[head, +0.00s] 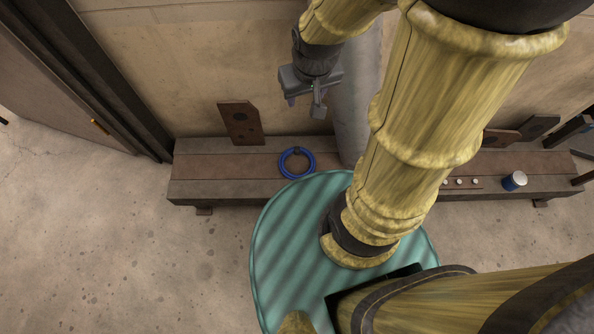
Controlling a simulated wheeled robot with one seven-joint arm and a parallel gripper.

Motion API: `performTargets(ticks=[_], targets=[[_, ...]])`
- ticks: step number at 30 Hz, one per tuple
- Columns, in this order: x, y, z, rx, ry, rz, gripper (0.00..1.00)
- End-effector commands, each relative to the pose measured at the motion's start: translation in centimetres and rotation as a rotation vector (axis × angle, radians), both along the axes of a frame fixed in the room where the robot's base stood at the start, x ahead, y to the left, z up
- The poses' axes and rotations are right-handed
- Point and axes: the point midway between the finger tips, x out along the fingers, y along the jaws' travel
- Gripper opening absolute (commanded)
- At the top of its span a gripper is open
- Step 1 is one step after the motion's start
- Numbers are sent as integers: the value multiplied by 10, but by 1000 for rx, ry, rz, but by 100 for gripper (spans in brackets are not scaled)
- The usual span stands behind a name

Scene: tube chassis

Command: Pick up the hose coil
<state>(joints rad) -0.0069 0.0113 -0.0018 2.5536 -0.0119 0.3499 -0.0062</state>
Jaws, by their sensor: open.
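The hose coil (284,165) is a blue ring with a small dark band at its top. It lies on the low bench (225,184) against the wall, left of the grey pipe. My gripper (305,107) is grey and open, with its fingers pointing down. In the head view it appears just above the coil and apart from it. Nothing shows between its fingers. The coil is fully visible, though my green base comes close to its lower edge.
A brown plate with holes (241,122) leans on the wall left of the coil. A grey vertical pipe (352,110) stands right of it. A blue can (514,181) and small pale knobs sit on the bench's right part. A door frame (105,75) stands at left. Floor at left is clear.

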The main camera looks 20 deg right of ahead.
Motion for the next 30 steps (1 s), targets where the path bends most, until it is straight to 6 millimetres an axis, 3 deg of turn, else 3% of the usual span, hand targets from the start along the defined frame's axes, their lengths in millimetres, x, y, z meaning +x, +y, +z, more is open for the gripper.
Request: performTargets(ticks=[1,14,16,23,30], targets=[[1,0,-28,-3,2,9,50],[23,5,-143,-85,60,219,50],[32,9,-166,-120,85,316,50],[64,25,-217,-250,170,681,50],[96,51,-281,-406,279,1151,50]])
